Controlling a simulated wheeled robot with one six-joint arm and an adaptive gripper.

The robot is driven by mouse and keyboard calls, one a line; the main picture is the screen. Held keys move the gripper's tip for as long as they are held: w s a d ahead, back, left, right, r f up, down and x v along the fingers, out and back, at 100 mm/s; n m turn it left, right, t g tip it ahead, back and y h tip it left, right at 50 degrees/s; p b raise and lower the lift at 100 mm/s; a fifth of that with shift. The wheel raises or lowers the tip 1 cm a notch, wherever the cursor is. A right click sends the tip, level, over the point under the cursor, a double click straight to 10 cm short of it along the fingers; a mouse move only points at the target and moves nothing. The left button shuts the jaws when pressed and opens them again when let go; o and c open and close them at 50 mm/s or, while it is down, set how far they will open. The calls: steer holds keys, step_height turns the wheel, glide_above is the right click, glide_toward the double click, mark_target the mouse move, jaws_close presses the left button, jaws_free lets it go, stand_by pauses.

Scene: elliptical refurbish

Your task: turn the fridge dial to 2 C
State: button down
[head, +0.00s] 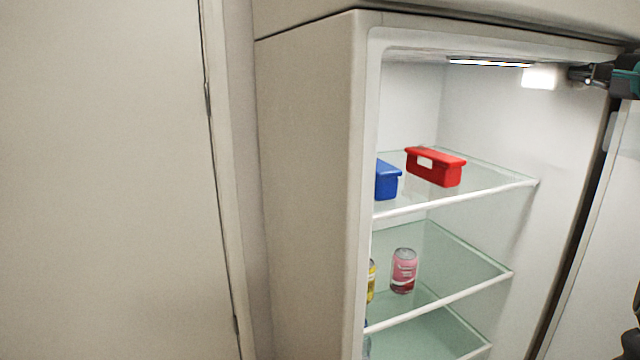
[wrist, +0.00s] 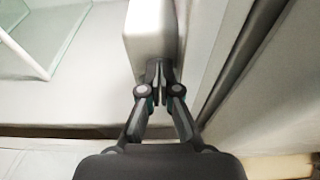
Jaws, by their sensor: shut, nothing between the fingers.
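The fridge (head: 310,150) stands open, its lit inside showing in the head view. A small white box (head: 539,78) sits on its right inner wall, near the ceiling; it also shows at the top of the wrist view (wrist: 150,30). I take this box to be the dial's housing. The dial face, its marks and its setting cannot be made out. My gripper (head: 574,74) reaches in from the right, with its fingertips at the near end of the box. In the wrist view my gripper (wrist: 158,72) is shut and empty; I cannot tell whether it touches the box.
A red bin (head: 450,174) and a blue bin (head: 387,182) stand on the top glass shelf (head: 490,180). A pink can (head: 403,272) and a yellow can (head: 371,281) stand lower down. The open door (head: 590,270) is at the right, close to my arm.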

steer(key=s+d+b, duration=0.1)
steer(key=s+d, duration=0.1)
steer(key=s, duration=0.3)
steer(key=shift+s+d, duration=0.2)
steer(key=shift+s, duration=0.05)
steer(key=shift+w+a+f+b, duration=0.15)
steer(key=shift+w+a+f, duration=0.2)
steer(key=shift+w, duration=0.6)
steer(key=shift+w+a+f+b, duration=0.1)
steer(key=shift+w+a+f, duration=0.2)
steer(key=shift+w, duration=0.7)
steer(key=shift+w+a+f+b, duration=0.15)
steer(key=shift+w+a+f, duration=0.15)
steer(key=shift+w, duration=0.65)
steer(key=shift+d, duration=0.1)
steer(key=shift+r+p, duration=0.25)
steer(key=shift+p, duration=0.15)
steer(key=shift+f, duration=0.1)
